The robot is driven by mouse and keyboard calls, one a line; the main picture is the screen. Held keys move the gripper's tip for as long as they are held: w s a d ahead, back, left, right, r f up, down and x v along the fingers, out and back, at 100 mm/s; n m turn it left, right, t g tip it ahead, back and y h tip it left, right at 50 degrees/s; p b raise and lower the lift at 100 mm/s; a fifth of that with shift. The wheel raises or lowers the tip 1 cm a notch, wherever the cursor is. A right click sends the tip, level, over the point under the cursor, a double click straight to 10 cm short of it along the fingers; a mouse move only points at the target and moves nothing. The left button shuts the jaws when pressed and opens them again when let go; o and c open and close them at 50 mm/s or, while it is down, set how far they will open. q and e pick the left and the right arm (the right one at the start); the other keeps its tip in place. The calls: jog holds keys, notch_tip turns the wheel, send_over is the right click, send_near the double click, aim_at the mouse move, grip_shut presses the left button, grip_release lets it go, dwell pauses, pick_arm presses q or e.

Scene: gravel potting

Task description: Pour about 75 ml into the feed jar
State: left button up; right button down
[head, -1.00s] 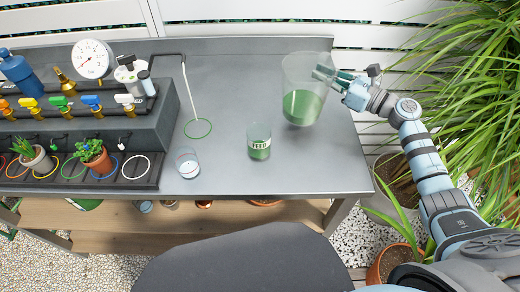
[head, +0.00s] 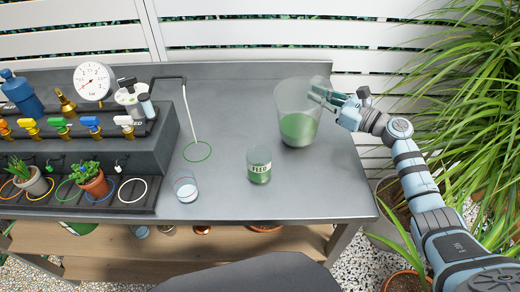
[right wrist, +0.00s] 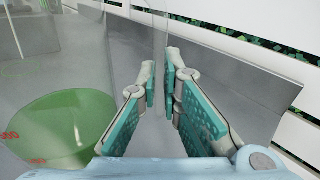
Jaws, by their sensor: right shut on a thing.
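A large clear jug (head: 297,93) with green liquid in its lower part is at the right of the bench, in the head view. My right gripper (head: 322,95) is shut on its right-hand wall near the rim. In the right wrist view, the fingers (right wrist: 163,92) close on the clear wall, with green liquid (right wrist: 65,125) at the left. The jug looks close to upright; I cannot tell whether its base touches the bench. The feed jar (head: 259,172), a small clear jar labelled FEED, stands in front and left of the jug with green liquid inside. My left gripper is not in view.
A small glass (head: 187,193) with clear liquid stands left of the feed jar. A green ring (head: 197,151) lies under a thin spout. A valve rack with a gauge (head: 92,82) and potted plants (head: 91,178) fill the left. The bench (head: 225,110) between is clear.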

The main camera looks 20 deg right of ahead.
aim_at(315, 86)
jog(key=r, duration=0.1)
jog(key=n+p, duration=0.1)
jog(key=a+r+n+p, duration=0.1)
jog(key=shift+s+r, duration=0.35)
jog(key=shift+s+a+r+n+p, duration=0.25)
jog(key=shift+a+r+n+p, duration=0.05)
jog(key=shift+r+n+p, duration=0.3)
jog(key=a+r+n+p, duration=0.1)
jog(key=s+a+r+n+p, duration=0.1)
jog(key=p, duration=0.1)
jog(key=shift+s, duration=0.25)
jog(key=shift+s+a+r+n+p, duration=0.3)
jog(key=shift+a+r+n+p, duration=0.3)
jog(key=shift+n, duration=0.5)
jog(key=shift+s+a+r+n+p, duration=0.2)
jog(key=shift+r+n+p, duration=0.25)
jog(key=shift+r+p, duration=0.2)
jog(key=shift+s+a+r+n+p, duration=0.2)
jog(key=shift+r+n+p, duration=0.25)
jog(key=shift+p, duration=0.3)
jog(key=shift+s+a+r+n+p, duration=0.15)
jog(key=shift+a+r+n+p, duration=0.2)
jog(key=shift+r+p, duration=0.35)
jog(key=shift+s+a+r+n+p, duration=0.15)
jog(key=shift+r+n+p, duration=0.3)
jog(key=shift+p, duration=0.15)
